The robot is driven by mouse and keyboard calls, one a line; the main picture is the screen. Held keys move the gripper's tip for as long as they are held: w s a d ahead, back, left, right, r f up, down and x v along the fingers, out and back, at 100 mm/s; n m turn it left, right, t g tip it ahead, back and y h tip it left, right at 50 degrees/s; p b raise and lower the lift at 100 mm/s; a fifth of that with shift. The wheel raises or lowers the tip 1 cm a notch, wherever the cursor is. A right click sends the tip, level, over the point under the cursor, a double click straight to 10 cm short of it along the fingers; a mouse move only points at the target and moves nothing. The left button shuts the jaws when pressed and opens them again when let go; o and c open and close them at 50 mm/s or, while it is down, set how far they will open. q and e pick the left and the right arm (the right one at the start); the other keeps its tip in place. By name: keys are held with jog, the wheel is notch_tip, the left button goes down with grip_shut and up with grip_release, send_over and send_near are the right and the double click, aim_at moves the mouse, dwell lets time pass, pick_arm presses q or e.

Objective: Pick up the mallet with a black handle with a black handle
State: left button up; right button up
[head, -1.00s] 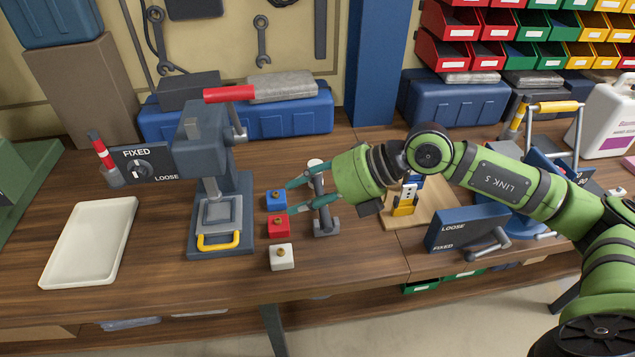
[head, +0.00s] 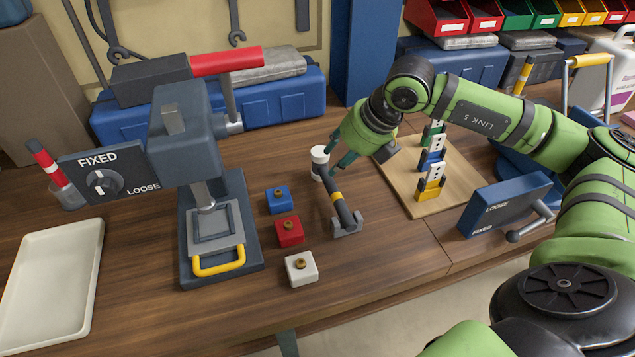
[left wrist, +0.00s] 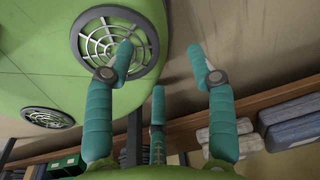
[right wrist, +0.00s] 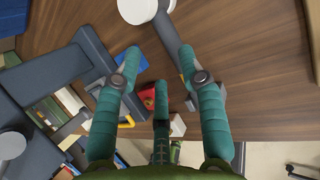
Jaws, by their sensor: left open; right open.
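The mallet has a white cylindrical head (head: 320,163) and a dark handle (head: 345,210) with a yellow band. Its handle leans on a small grey stand (head: 347,229) to the right of the socket boxes. My right gripper (head: 338,160) is open and empty beside the mallet's head, its fingers pointing down. In the right wrist view the mallet's white head (right wrist: 137,9) shows at the top, and its handle slants down beyond my open fingertips (right wrist: 158,58). My left gripper (left wrist: 160,62) is open and empty in the left wrist view, in front of my green body.
Blue (head: 279,200), red (head: 290,232) and white (head: 301,269) socket boxes stand left of the mallet. A dark press (head: 190,130) stands further left, by a white tray (head: 45,290). A wooden board (head: 455,165) with coloured blocks and a blue LOOSE/FIXED box (head: 505,205) are right.

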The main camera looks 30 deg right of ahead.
aim_at(326, 176)
jog(key=x, duration=0.2)
jog(key=shift+s+f, duration=0.1)
jog(key=shift+f, duration=0.35)
jog(key=p+x, duration=0.1)
jog(key=x, duration=0.4)
jog(key=shift+s+f, duration=0.1)
jog(key=shift+f, duration=0.1)
jog(key=shift+a+f, duration=0.1)
jog(key=shift+f, duration=0.1)
grip_shut()
pick_arm(q)
jog(key=shift+s+d+r, duration=0.1)
jog(key=shift+s+d, duration=0.15)
jog(key=shift+s, duration=0.25)
jog(key=shift+s+d+r, duration=0.1)
jog(key=shift+s+d, duration=0.1)
jog(key=shift+s, duration=0.25)
pick_arm(e)
jog(key=shift+r, duration=0.1)
